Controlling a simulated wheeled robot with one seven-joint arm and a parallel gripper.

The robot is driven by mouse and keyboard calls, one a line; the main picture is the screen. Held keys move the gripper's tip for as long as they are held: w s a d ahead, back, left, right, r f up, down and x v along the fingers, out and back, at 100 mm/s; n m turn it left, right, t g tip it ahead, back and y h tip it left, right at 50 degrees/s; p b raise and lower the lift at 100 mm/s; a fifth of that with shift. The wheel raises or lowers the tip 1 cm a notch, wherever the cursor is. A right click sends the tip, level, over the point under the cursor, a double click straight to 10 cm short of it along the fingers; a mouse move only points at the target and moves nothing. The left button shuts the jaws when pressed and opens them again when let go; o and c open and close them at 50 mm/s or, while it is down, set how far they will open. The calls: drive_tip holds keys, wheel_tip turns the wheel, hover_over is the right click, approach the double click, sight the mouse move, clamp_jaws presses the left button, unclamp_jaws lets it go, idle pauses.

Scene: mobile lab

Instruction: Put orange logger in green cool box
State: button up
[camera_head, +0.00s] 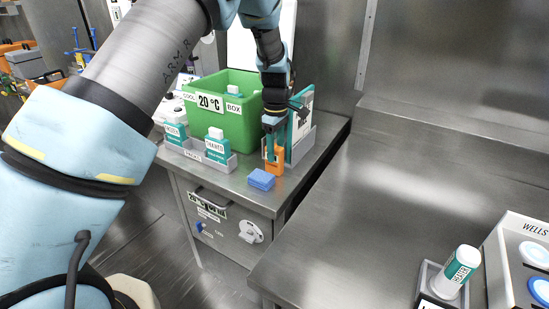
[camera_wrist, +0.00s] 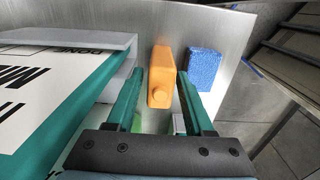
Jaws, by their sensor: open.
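The orange logger (camera_head: 274,163) stands on the steel counter in front of the green cool box (camera_head: 232,128), to the right of the box's front. In the wrist view the orange logger (camera_wrist: 161,77) shows between and just beyond my fingers. My gripper (camera_head: 272,150) is open above and around the logger's upper end; in the wrist view its two teal fingers (camera_wrist: 155,92) have visible gaps to the logger. The cool box is open on top and carries a "20 °C" label. A white-capped item shows inside it.
A blue block (camera_head: 261,180) lies just beside the logger; it also shows in the wrist view (camera_wrist: 205,70). A grey rack (camera_head: 230,166) with teal-labelled bottles stands before the box. A grey holder with a teal-edged board (camera_head: 302,130) stands close on the right. The right counter (camera_head: 400,180) is largely clear.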

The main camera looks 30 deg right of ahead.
drive_tip(key=shift+w+a+f+p, duration=0.15)
drive_tip(key=shift+f+p, duration=0.3)
drive_tip(key=shift+f, duration=1.35)
clamp_jaws()
